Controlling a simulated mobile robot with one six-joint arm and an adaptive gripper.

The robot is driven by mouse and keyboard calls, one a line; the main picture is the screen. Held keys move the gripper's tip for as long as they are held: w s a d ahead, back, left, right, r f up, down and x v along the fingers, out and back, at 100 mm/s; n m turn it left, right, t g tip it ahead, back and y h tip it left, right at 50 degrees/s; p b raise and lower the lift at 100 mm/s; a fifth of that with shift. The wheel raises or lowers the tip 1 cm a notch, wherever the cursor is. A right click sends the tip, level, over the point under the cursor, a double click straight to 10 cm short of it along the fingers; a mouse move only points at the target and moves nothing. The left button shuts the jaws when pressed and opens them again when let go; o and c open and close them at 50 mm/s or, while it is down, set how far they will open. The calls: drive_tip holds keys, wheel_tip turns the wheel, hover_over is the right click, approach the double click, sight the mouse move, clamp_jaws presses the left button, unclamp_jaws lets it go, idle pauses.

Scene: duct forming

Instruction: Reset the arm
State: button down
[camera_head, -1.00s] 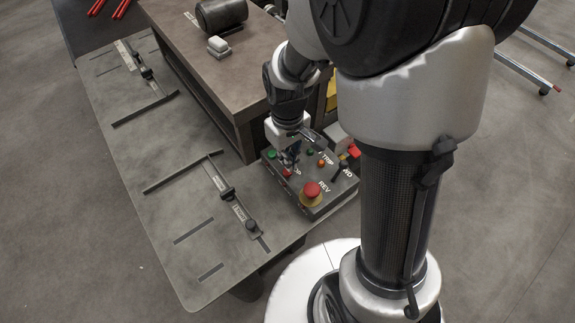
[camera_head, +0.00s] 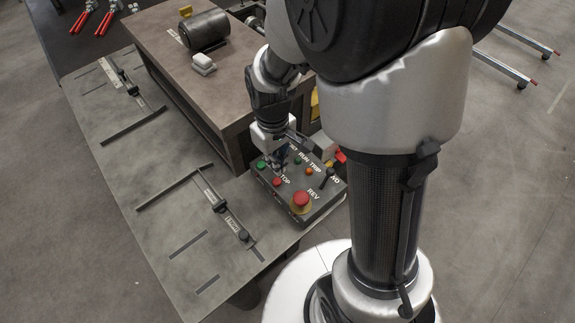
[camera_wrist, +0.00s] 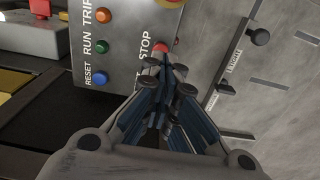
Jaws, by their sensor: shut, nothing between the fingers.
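My gripper (camera_head: 279,160) hangs from my arm, pointing down over the grey control box (camera_head: 318,207). Its fingers are closed together and empty, and it also shows in the wrist view (camera_wrist: 168,72). The red STOP button (camera_head: 277,182) is just below and in front of the fingertips; in the wrist view it (camera_wrist: 160,47) shows beside the tips, partly covered. A gap seems to separate the fingertips from the box. The large red mushroom button (camera_head: 301,199) on a yellow base is at the box's front.
The box stands at the right end of the grey bench (camera_head: 150,220), which carries slide gauges (camera_head: 222,207). Open floor lies left and right.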

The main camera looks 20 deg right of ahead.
drive_tip(key=s+r+m+t+b, duration=0.3)
drive_tip(key=s+r+t, duration=0.1)
drive_tip(key=s+r, duration=1.1)
drive_tip(key=shift+r+m+t, duration=0.3)
drive_tip(key=shift+r, duration=0.1)
idle(0.3)
